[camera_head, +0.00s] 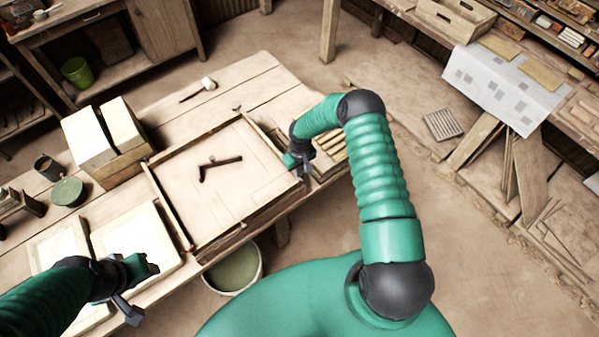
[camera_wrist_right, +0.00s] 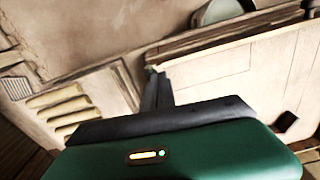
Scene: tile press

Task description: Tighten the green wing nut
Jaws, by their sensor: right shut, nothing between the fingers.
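My right gripper (camera_head: 303,174) is shut and empty at the right edge of the wooden press frame (camera_head: 222,240), near its right corner. In the right wrist view its dark fingers (camera_wrist_right: 156,88) are together and point at the frame's corner. A tiny pale green spot (camera_wrist_right: 151,70) shows at the fingertips there; it may be the green wing nut, but its wings and how far it is turned are too small to tell. In the head view the nut is hidden by the gripper. My left gripper (camera_head: 130,308) is over the front left of the table; its finger opening is unclear.
A dark handle-like tool (camera_head: 220,164) lies on the press board. A slatted wooden rack (camera_head: 330,155) is right of the press. A pale block (camera_head: 98,140) stands to the left, and a bucket (camera_head: 236,272) is below the table's front edge. The table's back is mostly clear.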

